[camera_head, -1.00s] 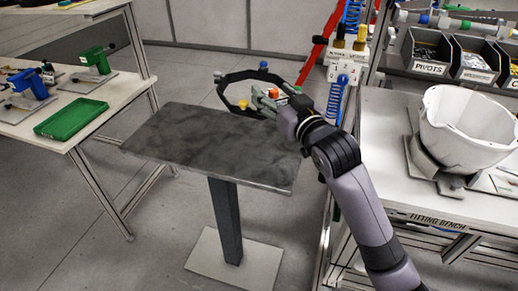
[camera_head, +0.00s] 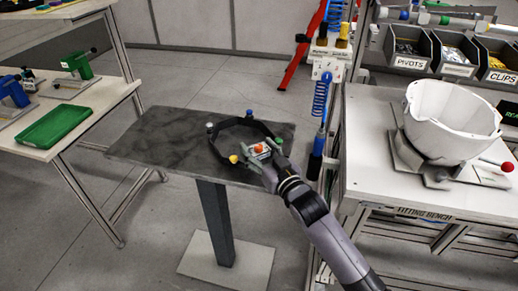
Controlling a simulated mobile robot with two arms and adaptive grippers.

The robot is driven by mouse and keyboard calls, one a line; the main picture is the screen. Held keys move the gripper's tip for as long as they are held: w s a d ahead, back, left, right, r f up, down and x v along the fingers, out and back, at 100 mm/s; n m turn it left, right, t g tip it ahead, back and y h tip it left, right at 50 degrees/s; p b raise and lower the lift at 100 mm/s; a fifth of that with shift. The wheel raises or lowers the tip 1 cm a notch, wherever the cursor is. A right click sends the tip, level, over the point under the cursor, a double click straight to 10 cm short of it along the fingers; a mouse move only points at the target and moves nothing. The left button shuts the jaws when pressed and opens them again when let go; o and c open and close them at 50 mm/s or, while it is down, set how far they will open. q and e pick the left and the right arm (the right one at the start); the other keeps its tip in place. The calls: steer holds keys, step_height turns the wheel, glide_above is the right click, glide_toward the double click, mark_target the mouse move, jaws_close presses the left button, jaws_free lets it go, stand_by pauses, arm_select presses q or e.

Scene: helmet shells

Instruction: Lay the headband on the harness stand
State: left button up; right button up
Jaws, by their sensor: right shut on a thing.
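The headband (camera_head: 215,148) is a dark ring with small coloured knobs, among them yellow, blue, green and white. My right gripper (camera_head: 259,151) is shut on the near right side of the headband. The ring is over the right half of a dark grey slab-topped stand (camera_head: 152,137) on a single post, which appears to be the harness stand. I cannot tell whether the headband touches the top or hangs just above it. My left gripper is not in view.
A fitting bench (camera_head: 372,150) with a white helmet shell (camera_head: 452,118) in a grey cradle stands at the right. Parts bins (camera_head: 408,62) are behind it. At the left, a table holds a green tray (camera_head: 62,127) and small presses. The stand's left half is clear.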

steer(key=shift+f, duration=0.15)
steer(key=o, duration=1.2)
steer(key=shift+r, duration=0.3)
steer(key=b+v, duration=0.1)
steer(key=v, duration=0.9)
steer(key=shift+s+d+f, duration=0.15)
steer(key=shift+s, duration=0.1)
steer(key=shift+v, duration=0.75)
